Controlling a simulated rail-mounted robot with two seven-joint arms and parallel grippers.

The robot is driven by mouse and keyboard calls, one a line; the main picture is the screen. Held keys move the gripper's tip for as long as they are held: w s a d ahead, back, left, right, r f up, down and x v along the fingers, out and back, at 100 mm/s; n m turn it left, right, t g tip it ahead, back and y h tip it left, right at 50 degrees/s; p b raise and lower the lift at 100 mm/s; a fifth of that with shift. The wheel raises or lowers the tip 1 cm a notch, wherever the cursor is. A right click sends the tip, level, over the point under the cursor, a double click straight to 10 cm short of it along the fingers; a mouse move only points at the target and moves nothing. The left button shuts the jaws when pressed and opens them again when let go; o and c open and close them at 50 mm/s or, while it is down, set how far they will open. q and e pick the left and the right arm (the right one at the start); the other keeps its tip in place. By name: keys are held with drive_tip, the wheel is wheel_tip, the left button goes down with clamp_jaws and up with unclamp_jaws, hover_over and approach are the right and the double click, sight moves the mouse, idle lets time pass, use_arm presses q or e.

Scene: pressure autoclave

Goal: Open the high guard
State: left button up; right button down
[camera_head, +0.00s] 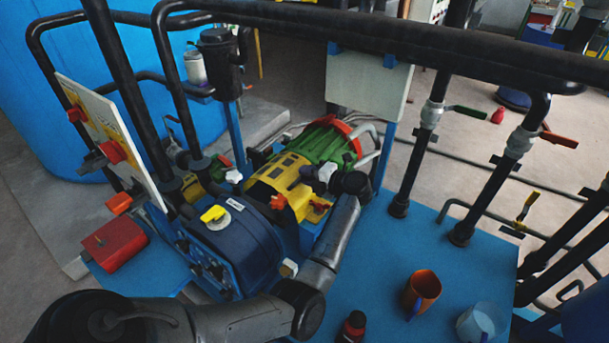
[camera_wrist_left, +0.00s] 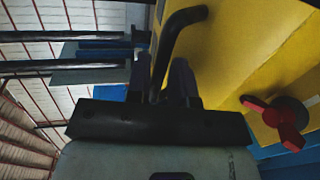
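The yellow guard (camera_head: 283,187) sits on the machine in the middle of the head view, in front of a green cover (camera_head: 322,143). In the left wrist view the yellow guard (camera_wrist_left: 235,60) fills the upper right, with a black bent handle (camera_wrist_left: 183,22) on it and a red knob (camera_wrist_left: 280,122) beside. My left gripper (camera_head: 322,176) is at the guard's right side. In the wrist view its dark fingers (camera_wrist_left: 163,78) stand close together with the handle running between them, and look shut on it; the contact is dark. My right gripper is not in view.
Black pipes (camera_head: 420,45) cross above the machine, and a white panel (camera_head: 365,85) stands behind it. A blue tank (camera_head: 247,235) with a yellow cap is in front. An orange mug (camera_head: 423,291), a pale cup (camera_head: 482,322) and a red-capped bottle (camera_head: 353,326) stand on the blue base.

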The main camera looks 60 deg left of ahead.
use_arm(q)
drive_tip(key=shift+s+a+f, duration=0.1)
drive_tip(key=shift+s+a, duration=0.1)
drive_tip(key=shift+a, duration=0.25)
clamp_jaws()
